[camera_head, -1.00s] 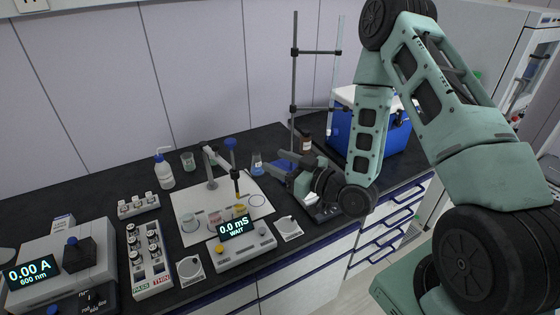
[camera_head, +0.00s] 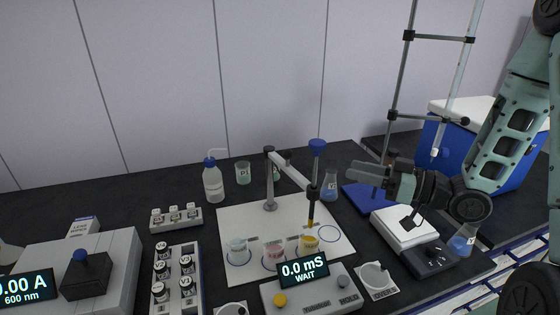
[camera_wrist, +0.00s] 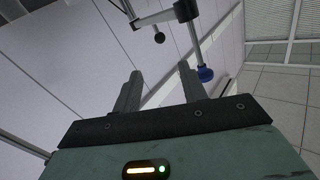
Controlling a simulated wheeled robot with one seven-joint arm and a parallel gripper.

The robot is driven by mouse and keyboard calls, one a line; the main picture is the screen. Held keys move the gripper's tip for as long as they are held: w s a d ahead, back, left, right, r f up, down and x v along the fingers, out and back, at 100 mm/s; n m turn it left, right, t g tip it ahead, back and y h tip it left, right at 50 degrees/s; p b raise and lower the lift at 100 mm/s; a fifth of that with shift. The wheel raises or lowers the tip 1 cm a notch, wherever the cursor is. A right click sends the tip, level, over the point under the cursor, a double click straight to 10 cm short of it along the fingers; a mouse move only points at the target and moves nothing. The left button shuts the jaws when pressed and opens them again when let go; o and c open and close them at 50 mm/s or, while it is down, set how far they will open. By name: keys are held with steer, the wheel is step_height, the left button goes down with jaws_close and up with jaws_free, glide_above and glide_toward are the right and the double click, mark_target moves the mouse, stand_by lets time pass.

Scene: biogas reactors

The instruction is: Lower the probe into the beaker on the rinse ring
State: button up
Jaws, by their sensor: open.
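The dark probe (camera_head: 312,205) has a blue knob (camera_head: 317,147) on top and a yellow lower part. It hangs upright from a stand arm (camera_head: 292,170), its lower end at or over the beaker of yellow liquid (camera_head: 309,243); how deep is unclear. A pink beaker (camera_head: 274,252) and a pale beaker (camera_head: 238,250) stand to its left. An empty blue ring (camera_head: 336,235) lies to the right; I cannot read which ring is for rinsing. My gripper (camera_head: 352,178) is open and empty, right of the probe. In the wrist view, a blue knob (camera_wrist: 204,74) is beside my open fingers (camera_wrist: 160,72).
A meter (camera_head: 302,272) reading "0.0 mS WAIT" sits before the white mat (camera_head: 235,215). Bottles and vial racks fill the left.

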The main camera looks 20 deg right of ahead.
mark_target(287, 158)
steer(key=p+x, duration=0.4)
steer(key=x, duration=1.3)
steer(key=shift+w+p, duration=0.25)
steer(key=shift+p, duration=0.05)
jaws_close()
steer(key=shift+a, duration=0.1)
